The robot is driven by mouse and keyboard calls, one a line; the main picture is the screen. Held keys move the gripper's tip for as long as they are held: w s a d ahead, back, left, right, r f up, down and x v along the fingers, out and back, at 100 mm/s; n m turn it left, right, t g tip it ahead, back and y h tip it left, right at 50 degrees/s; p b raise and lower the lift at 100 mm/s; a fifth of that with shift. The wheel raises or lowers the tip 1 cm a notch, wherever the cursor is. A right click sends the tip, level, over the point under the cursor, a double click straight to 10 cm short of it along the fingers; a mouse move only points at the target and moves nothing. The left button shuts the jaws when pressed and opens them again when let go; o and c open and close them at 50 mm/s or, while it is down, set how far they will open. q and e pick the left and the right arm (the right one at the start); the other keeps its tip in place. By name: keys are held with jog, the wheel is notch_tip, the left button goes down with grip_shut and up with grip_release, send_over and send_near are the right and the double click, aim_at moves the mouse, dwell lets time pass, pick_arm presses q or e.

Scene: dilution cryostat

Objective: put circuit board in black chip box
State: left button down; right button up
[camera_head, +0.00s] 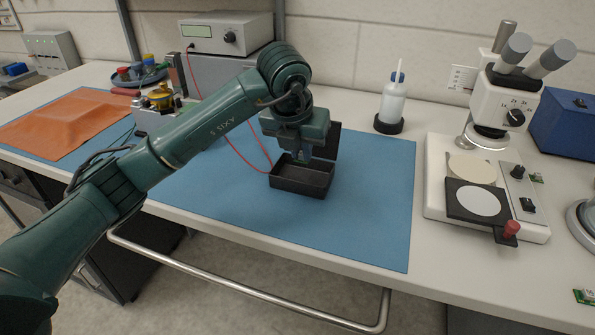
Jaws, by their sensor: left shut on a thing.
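The open black chip box (300,184) stands on the blue mat, with its lid raised at the back right. My left gripper (301,158) points down over the box opening, its fingertips at about the rim. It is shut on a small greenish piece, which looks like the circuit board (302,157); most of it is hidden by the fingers. I cannot tell whether it touches the box floor. My right gripper is not in view.
The blue mat (370,210) is clear around the box. A white bottle (393,100) stands behind it, and a microscope (485,190) is at the right. Another green board (584,297) lies at the far right edge. Red wires run left of the box.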

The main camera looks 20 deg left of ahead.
aim_at(302, 180)
pick_arm(q)
jog(key=shift+f, duration=2.7)
jog(key=shift+f, duration=0.1)
jog(key=shift+f, duration=0.15)
jog(key=c, duration=1.5)
grip_release()
jog(key=shift+o, duration=0.2)
jog(key=shift+s+r, duration=0.15)
jog(key=shift+r, duration=0.55)
jog(key=v, duration=1.1)
jog(key=shift+s, duration=0.1)
